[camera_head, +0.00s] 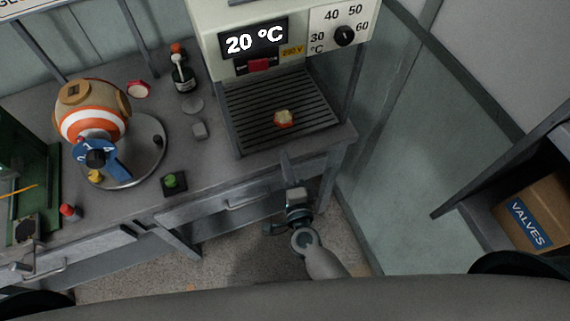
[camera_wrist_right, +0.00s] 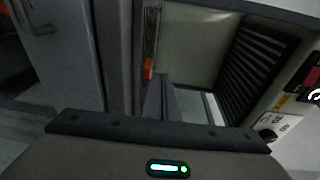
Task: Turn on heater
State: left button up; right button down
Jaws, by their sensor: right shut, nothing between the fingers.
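The heater is a pale box (camera_head: 215,50) at the top of the head view. Its black display (camera_head: 254,39) reads 20 °C. Below it is a red switch (camera_head: 260,65); its position is too small to tell. A black dial knob (camera_head: 344,36) sits on a white scale marked 30 to 60 °C; it also shows in the right wrist view (camera_wrist_right: 268,126). My right gripper (camera_head: 286,158) is shut and empty, in front of the bench edge, below the heater's slatted tray and apart from the switch and knob. My left gripper is not in view.
To the left are a striped ball device (camera_head: 92,108) on a round plate, a green button (camera_head: 171,181) and a bottle (camera_head: 184,78). A VALVES box (camera_head: 540,205) is at right.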

jog(key=shift+s+f+n+y, duration=0.15)
jog(key=shift+f+n, duration=0.2)
jog(key=shift+f, duration=0.4)
jog(key=shift+f+n+y, duration=0.15)
jog(key=shift+f+n, duration=0.2)
jog(key=shift+f, duration=0.35)
